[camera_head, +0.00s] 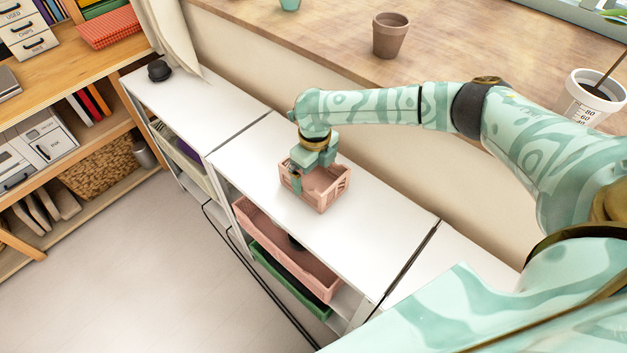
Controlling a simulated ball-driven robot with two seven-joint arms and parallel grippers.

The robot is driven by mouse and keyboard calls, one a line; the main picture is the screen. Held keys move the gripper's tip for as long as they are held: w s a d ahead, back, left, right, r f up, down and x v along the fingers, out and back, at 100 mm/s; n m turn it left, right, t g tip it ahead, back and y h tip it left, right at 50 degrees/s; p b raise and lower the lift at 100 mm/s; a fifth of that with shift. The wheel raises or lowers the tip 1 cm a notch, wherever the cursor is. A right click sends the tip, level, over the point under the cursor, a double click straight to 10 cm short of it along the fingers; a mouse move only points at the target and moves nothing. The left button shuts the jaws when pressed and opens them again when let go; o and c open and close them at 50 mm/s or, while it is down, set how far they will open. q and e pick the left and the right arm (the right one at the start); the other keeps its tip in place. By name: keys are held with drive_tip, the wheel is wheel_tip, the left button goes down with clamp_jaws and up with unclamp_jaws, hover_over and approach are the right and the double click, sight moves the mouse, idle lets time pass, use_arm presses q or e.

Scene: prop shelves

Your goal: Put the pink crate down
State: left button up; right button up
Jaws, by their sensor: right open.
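The small pink crate (325,189) stands upright on the white shelf top (370,235), a little in from its front edge. My right arm reaches in from the right, and my right gripper (297,183) points down at the crate's left end. The gripper is open, with its fingers at the crate's left wall. The gripper hides part of that wall and some of the inside, and I cannot tell whether the fingers touch it. My left gripper is not in view.
Below the top, a larger pink bin (285,247) and a green bin (290,280) sit in the shelf. A black object (159,71) stands at the far left end. A brown pot (390,36) stands on the wooden surface behind. The white top right of the crate is clear.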

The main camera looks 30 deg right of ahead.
sight(314, 184)
wheel_tip(314, 184, down, 3)
drive_tip(key=shift+b, duration=0.3)
drive_tip(key=shift+r, duration=0.1)
drive_tip(key=c, duration=0.6)
